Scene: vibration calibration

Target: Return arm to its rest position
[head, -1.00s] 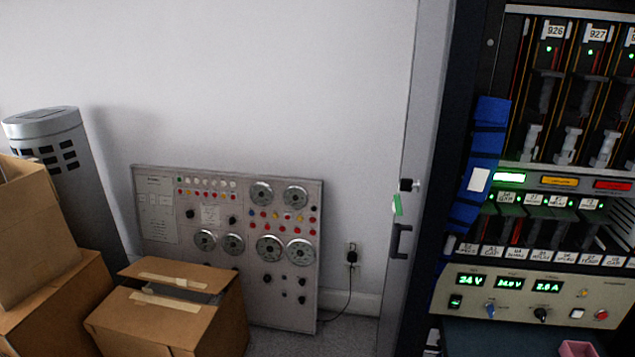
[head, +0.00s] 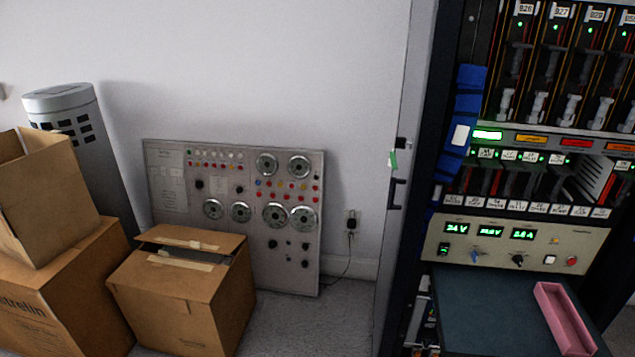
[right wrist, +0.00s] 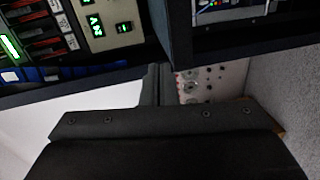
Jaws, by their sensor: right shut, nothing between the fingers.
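My right gripper (right wrist: 158,84) shows in the right wrist view as narrow dark fingers pressed together above its wide black body. It is shut and holds nothing. Behind it, that view shows part of the lit equipment rack (right wrist: 93,22) at the upper left and a piece of the dial panel (right wrist: 208,82). Neither arm shows in the head view, and my left gripper is out of sight.
The rack (head: 515,245) stands at right in the head view, with a dark work surface (head: 485,300) and a pink tray (head: 562,325) below it. Cardboard boxes (head: 180,300) and a grey cylinder (head: 75,115) stand left. The dial panel (head: 235,250) leans on the wall.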

